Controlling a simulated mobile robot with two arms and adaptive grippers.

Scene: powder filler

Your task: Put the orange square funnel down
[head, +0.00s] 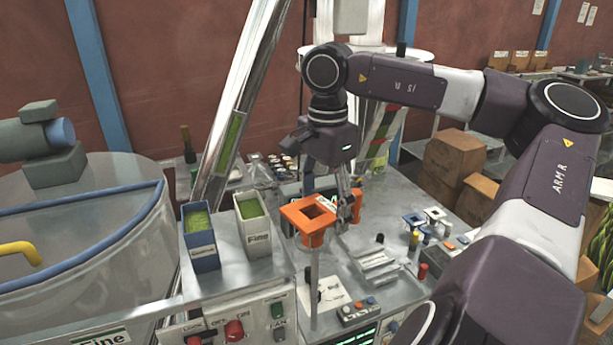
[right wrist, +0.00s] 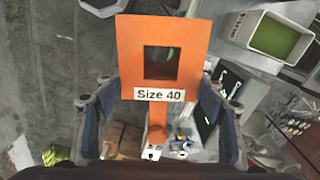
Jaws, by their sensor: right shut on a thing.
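The orange square funnel (head: 291,212) is in the middle of the head view, its square opening facing up, above the metal worktop. My right gripper (head: 347,208) is at its right side, shut on it. In the right wrist view the funnel (right wrist: 130,60) shows its square hole and a "Size 40" label, with a finger on each side. The exact contact is hidden by the label and funnel body. My left gripper is not in view.
A blue bin (head: 201,247) and a white bin (head: 258,238), both with green powder, stand left of the funnel. Small square-topped funnels (head: 413,221) and several coloured bottles are on the right.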

